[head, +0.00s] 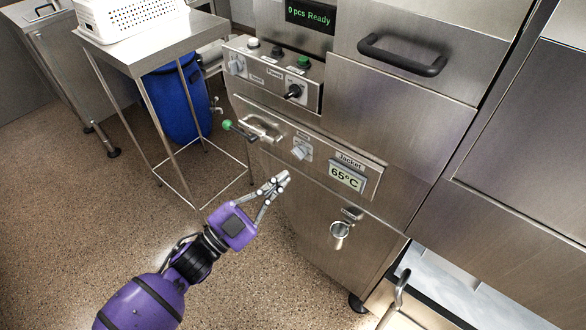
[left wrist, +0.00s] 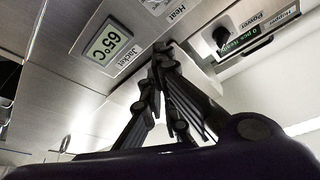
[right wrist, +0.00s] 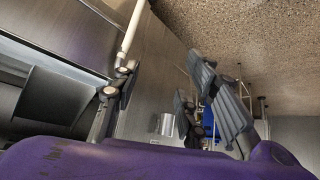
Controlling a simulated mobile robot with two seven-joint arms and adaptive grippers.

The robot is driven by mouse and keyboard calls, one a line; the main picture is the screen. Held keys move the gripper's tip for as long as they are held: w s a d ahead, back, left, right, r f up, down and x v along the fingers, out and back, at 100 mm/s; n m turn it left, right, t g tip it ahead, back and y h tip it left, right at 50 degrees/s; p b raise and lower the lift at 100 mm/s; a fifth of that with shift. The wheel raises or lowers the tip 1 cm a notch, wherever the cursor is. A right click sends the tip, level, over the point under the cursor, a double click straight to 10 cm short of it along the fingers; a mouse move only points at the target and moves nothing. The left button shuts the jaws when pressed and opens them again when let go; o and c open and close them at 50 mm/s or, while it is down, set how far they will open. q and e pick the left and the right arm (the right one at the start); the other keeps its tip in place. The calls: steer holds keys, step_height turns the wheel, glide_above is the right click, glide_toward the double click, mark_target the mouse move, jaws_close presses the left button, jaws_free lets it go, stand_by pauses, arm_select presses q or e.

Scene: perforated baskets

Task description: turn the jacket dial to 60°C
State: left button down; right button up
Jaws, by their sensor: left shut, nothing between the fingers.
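The small grey dial (head: 299,152) sits on the sloping panel left of the jacket display. The jacket display (head: 346,176) reads 65°C; it also shows upside down in the left wrist view (left wrist: 107,41). My left gripper (head: 283,178) is shut and empty, its fingertips below and slightly left of the dial in the head view. Its fingertips (left wrist: 163,47) show beside the display in the left wrist view, where I cannot make out the dial clearly. My right gripper (right wrist: 160,85) is open, its fingers spread apart with nothing between them; it is outside the head view.
A green-tipped lever (head: 228,124) and metal handle (head: 262,128) stand left of the dial. An upper panel holds a black switch (head: 294,91) and buttons. A metal spout (head: 339,233) projects below the display. A steel table (head: 150,55) bears a white basket (head: 125,17); a blue drum (head: 180,100) stands behind.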

mark_target(299, 152)
arm_select(q)
steer(key=w+d, duration=0.1)
steer(key=w, duration=0.1)
steer(key=w+d, duration=0.2)
steer(key=w+d+p, duration=0.1)
steer(key=w+d, duration=0.1)
steer(key=w, duration=0.1)
steer(key=shift+w+d, duration=0.1)
steer(key=shift+w+a+f, duration=0.1)
steer(key=shift+a+f, duration=0.15)
steer(key=shift+f, duration=0.2)
steer(key=shift+f+m, duration=0.1)
steer(key=shift+m, duration=0.4)
